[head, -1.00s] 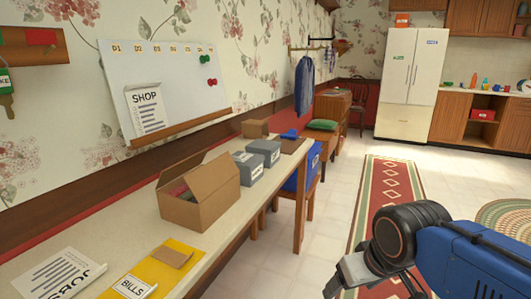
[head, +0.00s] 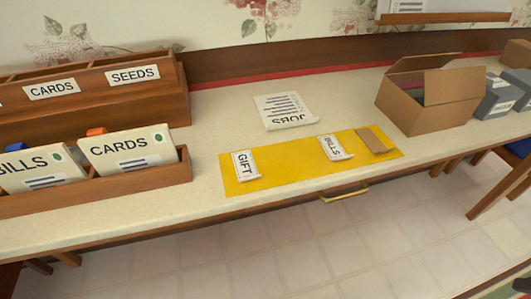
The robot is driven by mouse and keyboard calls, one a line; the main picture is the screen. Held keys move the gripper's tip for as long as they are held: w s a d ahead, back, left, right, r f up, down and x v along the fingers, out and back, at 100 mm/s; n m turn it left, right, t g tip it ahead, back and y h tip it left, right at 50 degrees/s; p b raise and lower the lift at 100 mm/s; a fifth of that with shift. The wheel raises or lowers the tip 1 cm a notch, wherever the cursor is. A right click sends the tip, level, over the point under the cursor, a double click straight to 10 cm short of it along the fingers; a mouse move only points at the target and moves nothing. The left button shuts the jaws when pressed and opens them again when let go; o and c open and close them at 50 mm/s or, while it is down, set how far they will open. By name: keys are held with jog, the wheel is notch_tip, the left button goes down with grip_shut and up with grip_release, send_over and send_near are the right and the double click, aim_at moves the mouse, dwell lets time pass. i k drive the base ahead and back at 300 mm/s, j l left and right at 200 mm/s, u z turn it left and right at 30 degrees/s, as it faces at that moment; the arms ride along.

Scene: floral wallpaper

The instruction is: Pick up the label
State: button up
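Two small white labels lie on a yellow mat (head: 285,167) at the front of the counter. The GIFT label (head: 245,163) is at the mat's left end. The BILLS label (head: 335,148) is right of its middle. A plain brown piece (head: 375,140) lies at the mat's right end. The labels look slightly curled at their near edges. My gripper is not in view now, so whether it is open or shut does not show.
A JOBS sheet (head: 285,110) lies behind the mat. A wooden rack (head: 100,195) with BILLS and CARDS envelopes stands left, before a labelled wooden organiser (head: 158,95). An open cardboard box (head: 425,105) and grey boxes (head: 495,100) stand right. A drawer handle (head: 345,193) juts below the counter.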

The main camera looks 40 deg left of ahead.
aim_at(247, 169)
jog(key=u, duration=1.75)
